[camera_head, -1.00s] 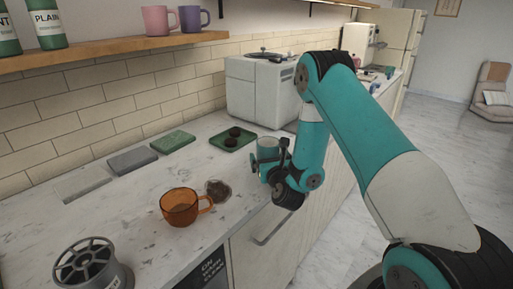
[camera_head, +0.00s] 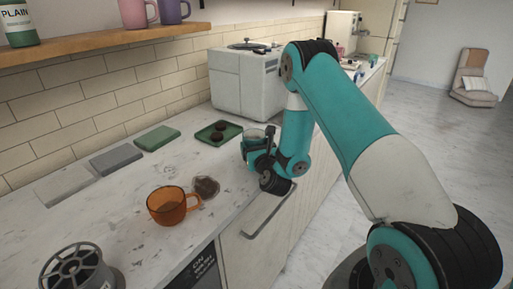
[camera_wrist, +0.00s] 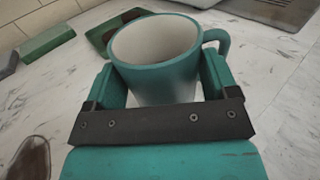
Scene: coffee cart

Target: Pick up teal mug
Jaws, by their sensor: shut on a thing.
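The teal mug (camera_wrist: 155,72) stands upright between the two fingers of my gripper (camera_wrist: 160,90) in the wrist view, with its handle to the right. My gripper is shut on it. In the head view the teal mug (camera_head: 254,138) shows at the counter's front edge, partly hidden by my gripper (camera_head: 262,150). I cannot tell whether its base touches the counter.
A green tray (camera_head: 203,136) with dark round items lies just behind the mug. A white machine (camera_head: 240,85) stands beyond. An orange glass mug (camera_head: 168,206), a small dish (camera_head: 206,187) and a grey canister (camera_head: 75,272) stand nearer on the counter (camera_head: 115,225).

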